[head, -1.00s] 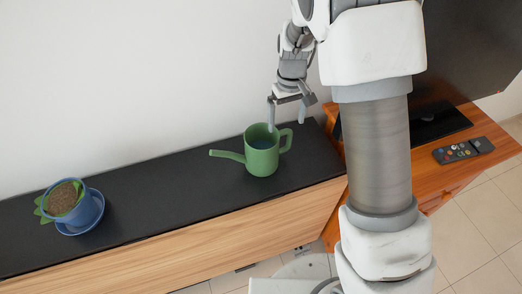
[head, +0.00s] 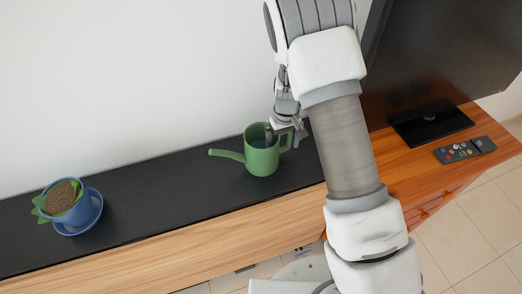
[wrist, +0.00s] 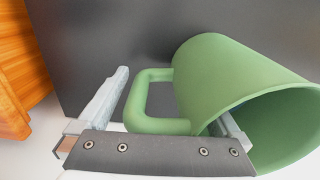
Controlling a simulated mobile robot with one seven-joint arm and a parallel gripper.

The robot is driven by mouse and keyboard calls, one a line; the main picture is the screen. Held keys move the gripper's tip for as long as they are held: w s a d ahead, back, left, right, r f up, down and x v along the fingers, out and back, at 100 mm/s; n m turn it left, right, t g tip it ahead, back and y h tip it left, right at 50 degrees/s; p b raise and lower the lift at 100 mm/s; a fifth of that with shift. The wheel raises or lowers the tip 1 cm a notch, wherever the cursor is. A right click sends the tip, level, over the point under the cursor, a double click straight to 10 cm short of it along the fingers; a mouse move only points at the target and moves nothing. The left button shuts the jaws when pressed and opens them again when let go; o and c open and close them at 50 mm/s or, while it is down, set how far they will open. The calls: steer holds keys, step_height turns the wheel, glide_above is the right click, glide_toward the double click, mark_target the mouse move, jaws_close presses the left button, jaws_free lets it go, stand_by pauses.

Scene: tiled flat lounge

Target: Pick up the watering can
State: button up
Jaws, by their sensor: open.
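The green watering can (head: 262,160) stands upright on the black top of the low cabinet, its spout to the left and its handle to the right. My gripper (head: 284,132) is down at the can's rim and handle. In the wrist view the can (wrist: 225,72) fills the right side, and its handle (wrist: 150,124) lies between the two open fingers of my gripper (wrist: 172,100). The left finger is outside the handle. The right finger reaches into the can's mouth, its tip hidden by the can wall.
A blue pot (head: 62,203) with a plant and soil stands on a blue saucer (head: 92,215) at the left of the black top (head: 165,180). A remote (head: 465,150) and a dark screen (head: 430,60) are on the wooden stand (head: 400,160) at the right. A white wall rises behind.

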steer(key=shift+c, duration=0.2)
jaws_close()
stand_by(0.3)
steer(key=shift+r, duration=0.15)
